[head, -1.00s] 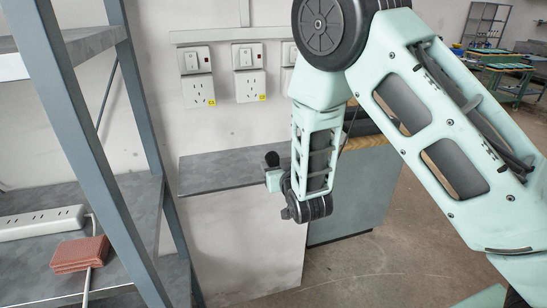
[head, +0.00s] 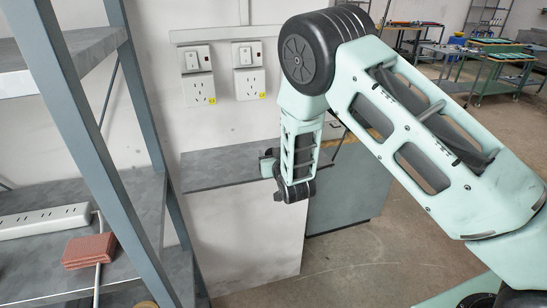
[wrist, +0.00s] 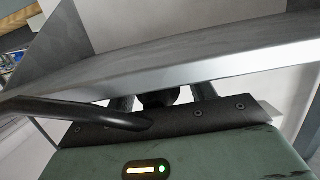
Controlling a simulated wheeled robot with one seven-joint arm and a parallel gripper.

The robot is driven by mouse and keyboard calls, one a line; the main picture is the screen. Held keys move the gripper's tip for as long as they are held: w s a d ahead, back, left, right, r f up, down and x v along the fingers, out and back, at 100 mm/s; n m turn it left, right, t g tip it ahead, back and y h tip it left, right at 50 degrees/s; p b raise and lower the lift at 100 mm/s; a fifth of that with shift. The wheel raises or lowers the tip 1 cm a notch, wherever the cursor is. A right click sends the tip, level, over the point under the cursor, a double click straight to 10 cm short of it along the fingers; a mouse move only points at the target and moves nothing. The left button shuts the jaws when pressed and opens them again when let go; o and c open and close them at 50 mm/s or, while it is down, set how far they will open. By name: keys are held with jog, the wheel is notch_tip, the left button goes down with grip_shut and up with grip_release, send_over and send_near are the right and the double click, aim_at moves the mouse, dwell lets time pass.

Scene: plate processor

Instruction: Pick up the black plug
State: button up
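No black plug can be made out for certain. In the wrist view a dark rounded shape (wrist: 158,97) shows just under the grey shelf edge, between my finger parts; I cannot tell whether it is the plug or part of my gripper. My gripper (wrist: 163,92) appears open, its two fingers apart and their tips hidden by the shelf edge. In the head view my gripper (head: 268,160) is small, at the front edge of the grey wall shelf (head: 215,170), and partly hidden by my wrist.
Wall sockets (head: 198,90) hang above the wall shelf. A metal rack (head: 85,130) at the left holds a white power strip (head: 45,220) and a reddish block with a cord (head: 88,250). A cabinet (head: 345,190) stands to the right. Workbenches (head: 490,70) are far off.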

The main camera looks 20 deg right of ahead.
jog(key=c, duration=0.7)
jog(key=shift+c, duration=0.4)
jog(key=shift+r, duration=0.15)
